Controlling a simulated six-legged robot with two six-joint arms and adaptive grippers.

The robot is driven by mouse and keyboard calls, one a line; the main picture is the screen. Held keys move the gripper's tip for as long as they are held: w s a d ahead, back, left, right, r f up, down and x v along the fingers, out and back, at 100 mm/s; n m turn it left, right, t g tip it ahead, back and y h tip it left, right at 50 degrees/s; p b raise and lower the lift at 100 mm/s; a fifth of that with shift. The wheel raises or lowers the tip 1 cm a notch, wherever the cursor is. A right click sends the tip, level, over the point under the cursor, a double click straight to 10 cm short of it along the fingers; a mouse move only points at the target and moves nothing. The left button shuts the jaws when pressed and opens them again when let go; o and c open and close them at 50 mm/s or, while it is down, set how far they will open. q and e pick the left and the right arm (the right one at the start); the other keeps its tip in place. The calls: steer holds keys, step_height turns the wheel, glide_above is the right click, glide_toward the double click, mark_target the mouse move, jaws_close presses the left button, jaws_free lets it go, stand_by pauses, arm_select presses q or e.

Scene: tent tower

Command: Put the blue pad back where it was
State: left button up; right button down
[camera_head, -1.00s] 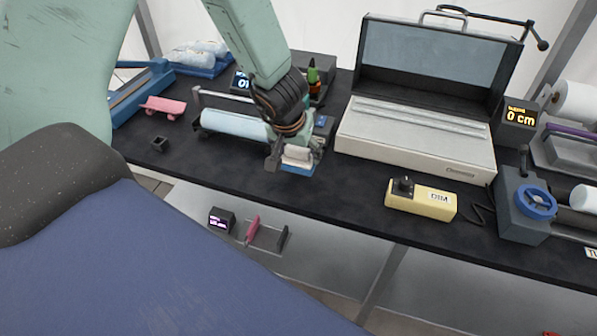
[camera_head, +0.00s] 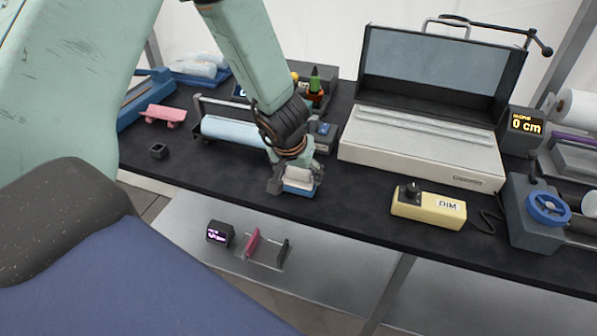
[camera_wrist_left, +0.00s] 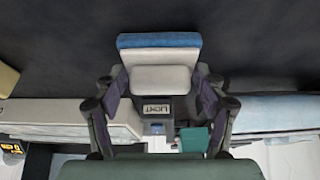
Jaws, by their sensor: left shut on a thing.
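The blue pad (camera_head: 303,188) has a blue base and a white upper block. It is near the front edge of the black table, in front of the blue roll. My left gripper (camera_head: 296,178) comes down over it and is shut on its white block, with one finger on each side. In the left wrist view the pad's blue strip (camera_wrist_left: 160,40) lies beyond the white block (camera_wrist_left: 160,78), which is between the fingers. I cannot tell whether the pad touches the table. My right gripper is not in view.
A small grey device labelled LIGHT (camera_wrist_left: 157,108) is behind the pad. The pale blue roll (camera_head: 232,131) on its holder is to the left, the open grey case (camera_head: 420,145) to the right. A yellow DIM box (camera_head: 428,208) is at the front right. The black tabletop (camera_head: 352,195) between is clear.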

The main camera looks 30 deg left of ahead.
arm_select(q)
steer(key=o, duration=1.1)
steer(key=shift+w+f, duration=0.2)
steer(key=shift+w, duration=0.1)
steer(key=shift+o, duration=0.2)
steer(key=shift+s, duration=0.15)
steer(key=shift+r, duration=0.1)
steer(key=shift+s+r, duration=0.1)
steer(key=shift+r+p, duration=0.3)
steer(key=p+v, duration=0.6)
steer(key=v, duration=0.5)
steer(key=shift+r, duration=0.3)
